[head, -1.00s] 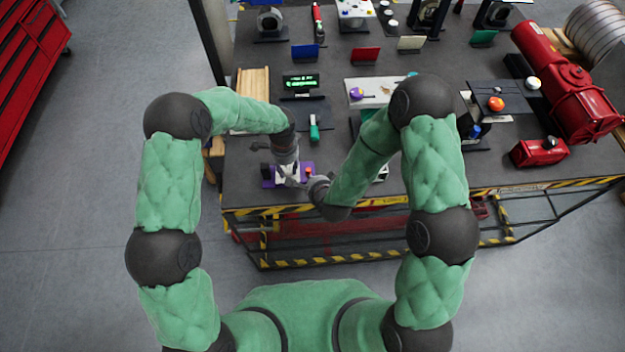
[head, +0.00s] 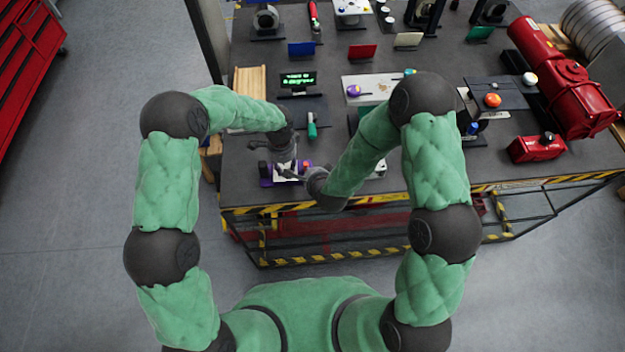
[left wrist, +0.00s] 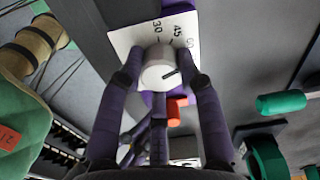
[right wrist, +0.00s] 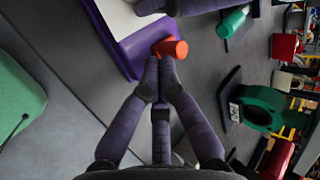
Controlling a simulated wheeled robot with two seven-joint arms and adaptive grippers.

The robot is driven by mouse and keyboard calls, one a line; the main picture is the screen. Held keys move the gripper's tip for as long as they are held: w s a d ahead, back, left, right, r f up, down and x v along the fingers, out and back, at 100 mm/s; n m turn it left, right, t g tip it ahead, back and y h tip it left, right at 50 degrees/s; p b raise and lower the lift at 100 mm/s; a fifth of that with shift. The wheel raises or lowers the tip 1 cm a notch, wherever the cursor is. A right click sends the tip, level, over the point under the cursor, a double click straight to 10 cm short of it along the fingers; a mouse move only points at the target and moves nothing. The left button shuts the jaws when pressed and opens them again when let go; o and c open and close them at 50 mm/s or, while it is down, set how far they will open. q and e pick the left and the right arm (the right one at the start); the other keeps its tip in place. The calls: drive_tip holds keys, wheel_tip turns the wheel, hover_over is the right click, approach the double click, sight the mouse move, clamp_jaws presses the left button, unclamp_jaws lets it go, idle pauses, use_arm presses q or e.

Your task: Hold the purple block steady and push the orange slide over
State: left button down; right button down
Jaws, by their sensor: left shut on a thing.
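The purple block (head: 265,182) sits near the table's front edge. It carries a white plate (left wrist: 122,40) with dial numbers and a pale grey round knob (left wrist: 160,70). My left gripper (left wrist: 161,78) has one finger on each side of the knob and is shut on it, just above the plate. The orange slide (right wrist: 172,48) sticks out at the block's side; it also shows in the left wrist view (left wrist: 175,110). My right gripper (right wrist: 158,66) has its fingers pressed together, with the tips right beside the slide. Whether they touch it I cannot tell.
A green-handled tool (head: 312,125) lies behind the block. A small display (head: 298,80) and a white panel (head: 365,90) stand farther back. A red tank (head: 565,85) is at the right. The table in front of the block ends at a striped edge (head: 270,208).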

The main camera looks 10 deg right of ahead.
use_arm(q)
drive_tip(key=shift+s+f, duration=0.4)
drive_tip(key=shift+s, duration=0.05)
use_arm(e)
drive_tip(key=s, duration=0.2)
drive_tip(key=s+d, duration=0.1)
drive_tip(key=s, duration=0.1)
drive_tip(key=shift+s+r, duration=0.2)
drive_tip(key=v, duration=0.9)
drive_tip(key=shift+s+d+r, duration=0.1)
drive_tip(key=shift+s, duration=0.05)
use_arm(q)
drive_tip(key=c, duration=0.8)
unclamp_jaws()
drive_tip(key=shift+o, duration=0.2)
drive_tip(key=shift+w+r, duration=0.15)
drive_tip(key=shift+w, duration=0.1)
drive_tip(key=shift+w+r, duration=0.1)
drive_tip(key=shift+r, duration=0.05)
